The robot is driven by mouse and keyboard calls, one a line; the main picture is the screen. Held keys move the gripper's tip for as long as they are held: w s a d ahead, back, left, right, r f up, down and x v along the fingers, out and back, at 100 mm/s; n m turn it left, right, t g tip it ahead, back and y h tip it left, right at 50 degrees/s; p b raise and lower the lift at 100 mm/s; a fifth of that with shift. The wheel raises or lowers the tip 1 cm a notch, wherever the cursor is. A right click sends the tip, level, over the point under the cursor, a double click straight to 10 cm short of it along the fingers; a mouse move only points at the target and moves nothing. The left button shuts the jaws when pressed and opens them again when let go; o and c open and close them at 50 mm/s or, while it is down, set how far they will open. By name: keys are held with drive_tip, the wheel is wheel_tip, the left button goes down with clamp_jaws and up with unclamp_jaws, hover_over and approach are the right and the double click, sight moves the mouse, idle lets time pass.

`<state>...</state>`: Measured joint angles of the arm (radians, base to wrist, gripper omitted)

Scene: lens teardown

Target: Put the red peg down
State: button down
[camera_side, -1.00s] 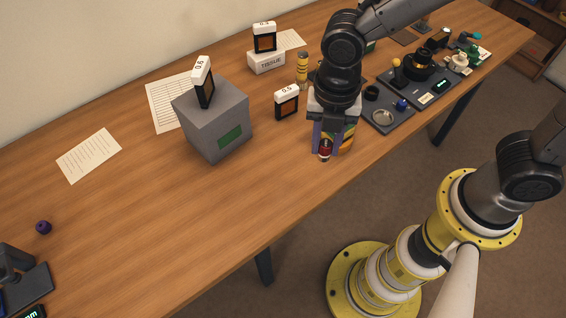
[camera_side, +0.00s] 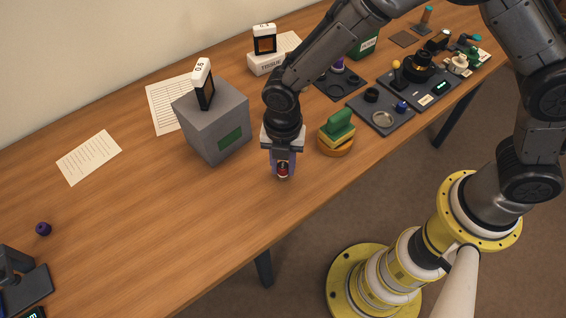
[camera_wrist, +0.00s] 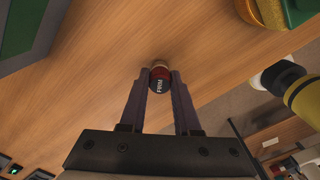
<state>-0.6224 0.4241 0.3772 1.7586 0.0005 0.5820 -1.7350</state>
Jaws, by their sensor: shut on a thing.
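The red peg (camera_wrist: 159,76) is between the two fingers of my gripper (camera_wrist: 160,84) in the wrist view. It has a dark round end with pale lettering and a red band. In the side view the peg (camera_side: 283,170) shows as a small red and white piece at the fingertips of my gripper (camera_side: 283,167). My gripper is shut on it, low over the wooden table (camera_side: 200,220). I cannot tell whether the peg touches the table.
A grey box (camera_side: 215,125) stands left of my gripper. A round orange stand with a green and yellow block (camera_side: 337,132) is close on the right. Dark trays (camera_side: 380,112) lie further right. The table's front left is mostly clear.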

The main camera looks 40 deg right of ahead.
sight(283, 165)
drive_tip(key=c, duration=0.6)
unclamp_jaws()
drive_tip(key=shift+f, duration=0.15)
wheel_tip(283, 165, up, 12)
drive_tip(key=s+d+r+m+t, duration=0.1)
drive_tip(key=s+d+r+m, duration=0.1)
drive_tip(key=d+r+m, duration=0.55)
drive_tip(key=s+d+r+m+t, duration=0.1)
drive_tip(key=s+d+m, duration=0.4)
drive_tip(key=m, duration=0.1)
drive_tip(key=s+d+r+m+t, duration=0.2)
drive_tip(key=s+d+m, duration=0.3)
drive_tip(key=d+m, duration=0.1)
drive_tip(key=s+d+r+m+t, duration=0.1)
drive_tip(key=s+d+r+m, duration=0.1)
drive_tip(key=s+d+m, duration=0.3)
drive_tip(key=shift+d+m+t, duration=0.25)
drive_tip(key=shift+m+t, duration=0.05)
drive_tip(key=shift+m, duration=0.95)
